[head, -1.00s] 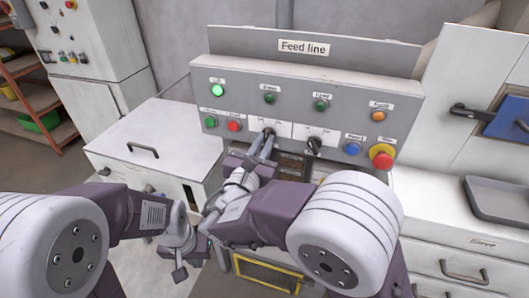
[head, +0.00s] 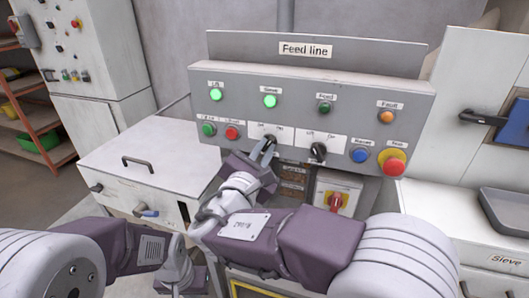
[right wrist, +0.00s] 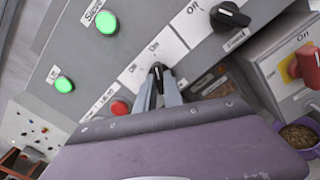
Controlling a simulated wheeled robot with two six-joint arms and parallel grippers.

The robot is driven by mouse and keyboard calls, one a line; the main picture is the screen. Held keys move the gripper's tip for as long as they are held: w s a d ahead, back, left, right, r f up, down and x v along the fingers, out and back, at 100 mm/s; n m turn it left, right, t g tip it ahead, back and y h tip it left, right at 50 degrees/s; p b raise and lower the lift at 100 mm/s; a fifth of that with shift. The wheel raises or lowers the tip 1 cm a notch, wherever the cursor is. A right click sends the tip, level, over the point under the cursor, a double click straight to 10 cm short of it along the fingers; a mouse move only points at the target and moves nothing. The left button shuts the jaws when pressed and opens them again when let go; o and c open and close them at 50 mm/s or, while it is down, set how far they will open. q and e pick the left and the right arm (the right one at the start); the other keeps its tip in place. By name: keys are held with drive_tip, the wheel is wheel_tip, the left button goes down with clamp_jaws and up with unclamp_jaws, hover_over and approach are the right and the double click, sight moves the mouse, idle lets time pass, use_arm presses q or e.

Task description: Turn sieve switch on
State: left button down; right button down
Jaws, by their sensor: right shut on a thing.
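The sieve switch (head: 270,138) is a black rotary knob on a white plate marked Off and On, low on the grey Feed line panel (head: 320,83). My right gripper (head: 265,149) is shut on this knob. In the right wrist view the knob (right wrist: 157,71) sits between the two grey fingers, its tip turned toward the On label. The green Sieve lamp (head: 270,101) is lit; it also glows in the right wrist view (right wrist: 106,22). My left gripper (head: 182,275) is low in the head view, partly hidden, away from the panel; its jaws are unclear.
A second black knob (head: 318,151) is just right of the held one. Green (head: 208,129) and red (head: 232,132) buttons are left. A blue button (head: 360,155), a red emergency stop (head: 394,162) and a red-yellow isolator (head: 338,202) are right.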

drive_tip(key=c, duration=1.5)
unclamp_jaws()
drive_tip(key=shift+o, duration=0.2)
drive_tip(key=v, duration=0.9)
